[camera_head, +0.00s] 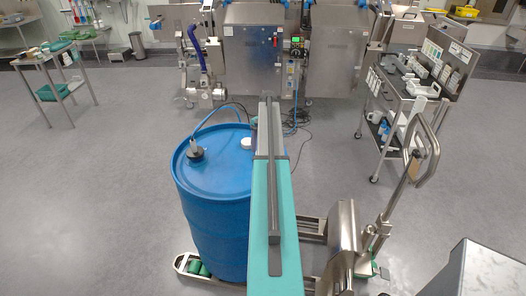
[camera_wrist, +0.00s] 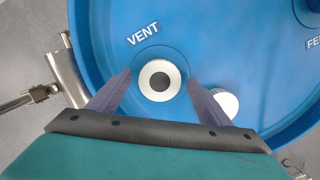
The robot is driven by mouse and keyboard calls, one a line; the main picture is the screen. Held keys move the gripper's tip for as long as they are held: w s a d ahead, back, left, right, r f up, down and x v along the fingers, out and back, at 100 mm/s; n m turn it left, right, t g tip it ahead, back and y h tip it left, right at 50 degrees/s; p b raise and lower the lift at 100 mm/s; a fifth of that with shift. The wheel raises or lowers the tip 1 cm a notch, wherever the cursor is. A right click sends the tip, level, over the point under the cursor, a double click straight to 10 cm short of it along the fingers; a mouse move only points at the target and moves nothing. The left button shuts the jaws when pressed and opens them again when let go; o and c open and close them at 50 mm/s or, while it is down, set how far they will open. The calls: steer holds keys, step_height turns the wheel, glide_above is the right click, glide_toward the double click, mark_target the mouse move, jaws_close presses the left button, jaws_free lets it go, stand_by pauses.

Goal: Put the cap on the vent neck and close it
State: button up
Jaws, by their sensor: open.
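The vent neck (camera_wrist: 160,81) is a pale ring with a dark open hole, beside the word VENT on the blue drum lid (camera_wrist: 244,35). My gripper (camera_wrist: 159,77) is open, with one finger on each side of the neck in the wrist view and nothing held. A round white cap (camera_wrist: 226,103) lies to the right of the neck, partly hidden by the right finger. In the head view my arm covers part of the blue drum (camera_head: 212,215). A small white round piece shows beside the arm; I cannot tell whether it is cap or neck.
A fitting with a blue hose (camera_head: 196,153) stands on the drum lid at left. A pallet jack (camera_head: 345,240) stands to the right. Steel machines (camera_head: 252,50) stand behind, a tool cart (camera_head: 400,110) at right.

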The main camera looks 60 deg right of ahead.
steer(key=shift+r, duration=0.15)
step_height(320, 180, up, 13)
steer(key=d+p, duration=0.2)
steer(key=p, duration=0.1)
steer(key=shift+r+p, duration=0.2)
steer(key=shift+p, duration=0.1)
steer(key=shift+s+f, duration=0.1)
stand_by(0.6)
